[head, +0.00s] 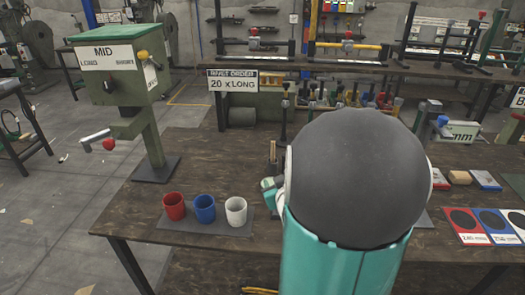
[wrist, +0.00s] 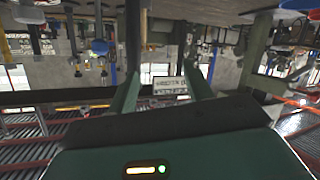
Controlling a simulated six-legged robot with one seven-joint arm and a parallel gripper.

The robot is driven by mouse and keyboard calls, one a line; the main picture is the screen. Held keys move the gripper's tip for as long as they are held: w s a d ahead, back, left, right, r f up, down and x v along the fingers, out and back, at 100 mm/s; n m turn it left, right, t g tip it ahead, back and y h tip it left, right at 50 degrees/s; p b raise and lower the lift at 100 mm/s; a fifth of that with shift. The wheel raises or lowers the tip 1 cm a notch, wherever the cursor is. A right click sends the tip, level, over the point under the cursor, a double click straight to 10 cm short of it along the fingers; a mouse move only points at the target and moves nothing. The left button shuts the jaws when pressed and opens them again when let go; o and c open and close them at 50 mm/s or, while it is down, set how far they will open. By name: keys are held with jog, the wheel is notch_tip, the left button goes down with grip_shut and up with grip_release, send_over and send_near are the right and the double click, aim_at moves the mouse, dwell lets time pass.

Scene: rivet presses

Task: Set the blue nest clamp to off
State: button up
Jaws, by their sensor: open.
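No part is clearly identifiable as the blue nest clamp. In the head view, a small blue piece (head: 442,121) sits on a grey fixture at the right of the bench, just right of my arm; I cannot tell if it is the clamp or how it is set.
A green press (head: 118,70) marked MID stands at the bench's left, with a red-knobbed lever (head: 107,144). Red (head: 174,206), blue (head: 205,208) and white (head: 236,211) cups stand on a grey mat. A rivet order sign (head: 232,80) stands behind. Colored cards (head: 467,225) lie at right.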

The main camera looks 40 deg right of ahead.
jog(key=s+d+f+m+t+h, duration=0.2)
jog(key=s+d+f+h, duration=0.1)
jog(key=s+d, duration=0.45)
jog(key=x, duration=1.2)
jog(key=shift+w+d, duration=0.2)
jog(key=shift+d, duration=0.15)
jog(key=shift+r, duration=0.1)
jog(key=shift+c, duration=0.2)
grip_shut()
